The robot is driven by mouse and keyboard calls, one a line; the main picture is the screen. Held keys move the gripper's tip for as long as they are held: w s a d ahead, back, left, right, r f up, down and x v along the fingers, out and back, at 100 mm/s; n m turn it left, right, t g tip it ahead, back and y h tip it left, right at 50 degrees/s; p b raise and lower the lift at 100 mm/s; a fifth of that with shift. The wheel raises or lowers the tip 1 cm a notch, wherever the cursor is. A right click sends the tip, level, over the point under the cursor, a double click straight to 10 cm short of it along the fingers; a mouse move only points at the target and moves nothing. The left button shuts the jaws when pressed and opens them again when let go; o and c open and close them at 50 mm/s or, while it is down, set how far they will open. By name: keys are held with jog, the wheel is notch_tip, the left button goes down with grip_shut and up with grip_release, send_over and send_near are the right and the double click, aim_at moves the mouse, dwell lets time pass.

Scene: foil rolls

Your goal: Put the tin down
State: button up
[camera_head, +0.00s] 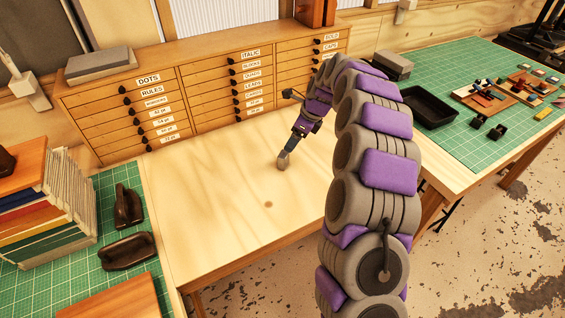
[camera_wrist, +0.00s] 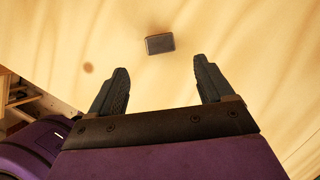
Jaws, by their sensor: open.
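The tin (camera_wrist: 160,44) shows in the wrist view as a small, dark, rectangular block with lighter edges. It appears to lie on the pale wooden bench top (camera_head: 215,215). My gripper (camera_wrist: 162,70) is open, with its two dark fingers apart and nothing between them. The tin is just beyond the fingertips, roughly in line with the gap, and no finger touches it in this view. In the head view my gripper (camera_head: 285,157) points down low over the bench, near the drawer cabinet. I cannot clearly tell the tin from the gripper tip there.
A wooden drawer cabinet (camera_head: 216,93) runs along the back of the bench. Books (camera_head: 50,210) and dark holders (camera_head: 128,251) stand on the green mat at left. A black tray (camera_head: 428,106) and small parts lie on the right mat. The bench front is clear.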

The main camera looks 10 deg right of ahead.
aim_at(284, 154)
jog(key=b+x, duration=0.3)
jog(key=x, duration=1)
jog(key=shift+d+b, duration=0.1)
jog(key=shift+b, duration=0.3)
jog(key=shift+c, duration=0.2)
jog(key=c, duration=1.2)
jog(key=shift+o, duration=0.2)
jog(key=shift+r, duration=0.1)
jog(key=shift+r, duration=0.1)
